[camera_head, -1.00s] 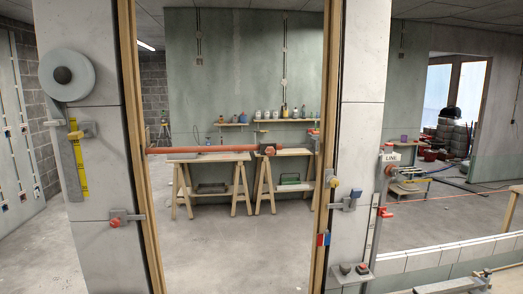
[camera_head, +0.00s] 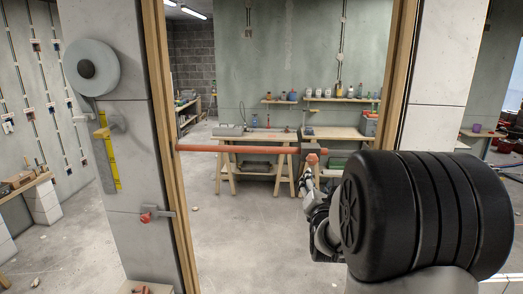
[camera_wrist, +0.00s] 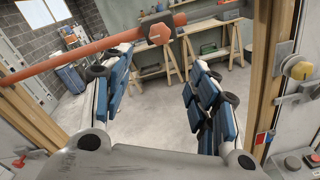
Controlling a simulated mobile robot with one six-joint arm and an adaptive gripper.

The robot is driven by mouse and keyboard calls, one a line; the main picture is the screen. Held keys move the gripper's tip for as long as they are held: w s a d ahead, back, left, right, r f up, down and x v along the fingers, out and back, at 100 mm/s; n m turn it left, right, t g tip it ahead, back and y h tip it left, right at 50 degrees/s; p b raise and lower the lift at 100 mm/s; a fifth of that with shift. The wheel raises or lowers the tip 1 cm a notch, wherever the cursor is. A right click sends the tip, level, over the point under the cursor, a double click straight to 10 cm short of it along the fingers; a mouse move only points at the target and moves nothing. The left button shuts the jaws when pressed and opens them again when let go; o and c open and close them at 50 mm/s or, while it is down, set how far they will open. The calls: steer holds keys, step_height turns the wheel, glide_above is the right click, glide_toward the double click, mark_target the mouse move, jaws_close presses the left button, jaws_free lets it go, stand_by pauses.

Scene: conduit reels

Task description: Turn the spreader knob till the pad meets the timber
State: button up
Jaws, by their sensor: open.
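The spreader is an orange-red bar (camera_head: 245,149) lying level across the opening between the left timber (camera_head: 170,150) and the right timber (camera_head: 395,100). It also crosses the top of the wrist view (camera_wrist: 70,58). A dark block sits near its right end, with the orange hexagonal knob (camera_wrist: 159,33) on its front. My gripper (camera_head: 307,180) is just below the knob in the head view. In the wrist view my gripper (camera_wrist: 158,65) is open and empty, its blue-padded fingers apart and the knob beyond them. I cannot make out the pad or its gap to the timber.
A grey reel (camera_head: 112,66) and a yellow scale (camera_head: 112,165) are on the left pillar, above a red-knobbed clamp (camera_head: 147,217). A yellow knob (camera_wrist: 300,69) projects near the right timber. Benches stand well behind the opening, with clear floor before them.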

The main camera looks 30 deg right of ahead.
mark_target(312, 160)
steer(key=shift+n, duration=0.3)
steer(key=x, duration=1.1)
steer(key=r+x, duration=0.1)
steer(key=x, duration=0.5)
steer(key=shift+w+d+f, duration=0.1)
steer(key=shift+w+d, duration=0.05)
steer(key=shift+d, duration=0.15)
steer(key=c, duration=1.1)
